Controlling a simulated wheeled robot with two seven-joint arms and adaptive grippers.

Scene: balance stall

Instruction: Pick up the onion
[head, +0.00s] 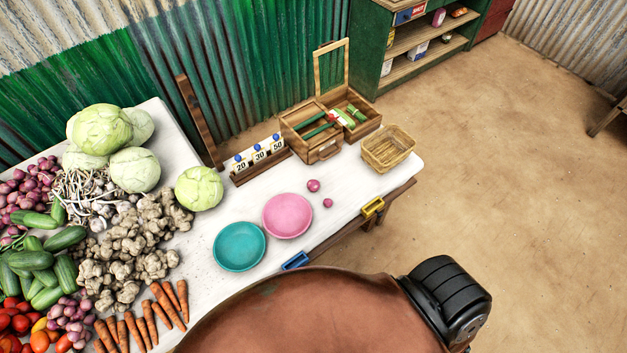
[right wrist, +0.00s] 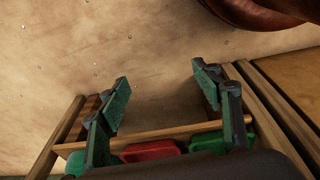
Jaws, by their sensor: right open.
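Two small round purple-pink onions lie on the white table top (head: 270,185) in the head view. The larger onion (head: 313,186) is just right of the pink plate (head: 288,215), and the smaller onion (head: 328,203) is a little nearer the front edge. My right gripper (right wrist: 160,95) shows only in the right wrist view. Its two green fingers are spread apart with nothing between them. No onion shows in that view, so the gripper is away from both. My left gripper is in neither view.
A teal plate (head: 240,246), a wicker basket (head: 388,149), an open wooden box (head: 310,130) and a number stand (head: 258,158) surround the onions. Vegetable heaps fill the table's left. In the wrist view, a wooden rail (right wrist: 150,133) and red container (right wrist: 150,150) lie near the fingers.

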